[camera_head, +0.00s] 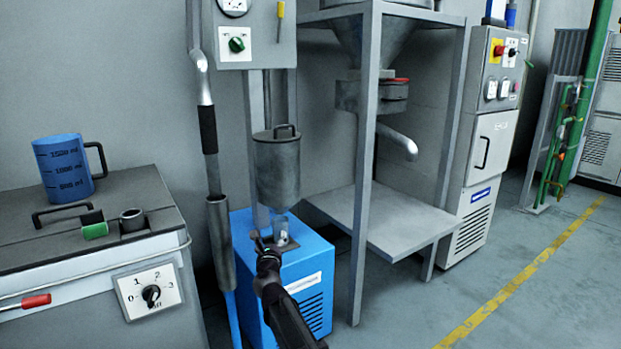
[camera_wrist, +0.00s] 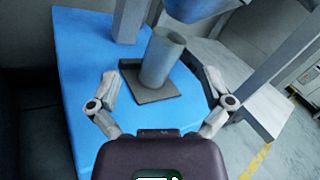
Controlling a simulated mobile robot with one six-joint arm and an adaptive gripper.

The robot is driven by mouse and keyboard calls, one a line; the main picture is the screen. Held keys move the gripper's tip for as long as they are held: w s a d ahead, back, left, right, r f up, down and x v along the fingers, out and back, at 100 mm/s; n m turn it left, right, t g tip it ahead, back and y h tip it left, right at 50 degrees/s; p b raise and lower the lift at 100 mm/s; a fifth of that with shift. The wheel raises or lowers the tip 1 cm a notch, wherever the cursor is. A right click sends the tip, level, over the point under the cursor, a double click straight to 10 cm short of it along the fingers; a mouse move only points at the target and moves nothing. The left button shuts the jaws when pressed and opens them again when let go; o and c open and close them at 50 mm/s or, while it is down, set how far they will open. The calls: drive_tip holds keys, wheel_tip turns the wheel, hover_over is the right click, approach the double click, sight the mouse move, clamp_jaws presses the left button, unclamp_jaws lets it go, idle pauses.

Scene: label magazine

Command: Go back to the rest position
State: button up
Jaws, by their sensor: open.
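My gripper (camera_head: 262,243) reaches from the bottom of the head view towards the top of the blue cabinet (camera_head: 312,262). In the wrist view its two fingers (camera_wrist: 160,90) are spread wide apart with nothing held between them. A grey translucent cylinder (camera_wrist: 161,58) stands upright on a small dark plate (camera_wrist: 152,94) on the blue top, ahead of the fingers and apart from them. In the head view this cylinder (camera_head: 281,228) sits just beyond my gripper, below a grey metal canister (camera_head: 277,165).
A grey post stands on the blue cabinet beside the cylinder. A steel hopper frame with a low shelf (camera_head: 400,222) is close on the right. A bench (camera_head: 90,240) with a blue measuring jug (camera_head: 62,168) is on the left. Floor at the right is clear.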

drive_tip(key=s+d+f+n+g+h+p, duration=0.1)
drive_tip(key=s+d+f+n+g+p, duration=0.1)
drive_tip(key=s+d+n+g+p, duration=2.2)
drive_tip(key=s+d+r+n+t+p, duration=0.1)
drive_tip(key=r+n+p, duration=0.1)
drive_tip(key=r+p, duration=0.8)
drive_tip(key=s+d+r+n+t+p, duration=0.2)
drive_tip(key=r+p, duration=0.8)
drive_tip(key=r, duration=0.4)
drive_tip(key=s+d+r+n+t+p, duration=0.2)
drive_tip(key=r+p, duration=0.8)
drive_tip(key=r, duration=0.3)
drive_tip(key=shift+s+d+p, duration=0.2)
drive_tip(key=shift+d+p, duration=0.05)
drive_tip(key=shift+p, duration=0.05)
drive_tip(key=shift+r, duration=0.1)
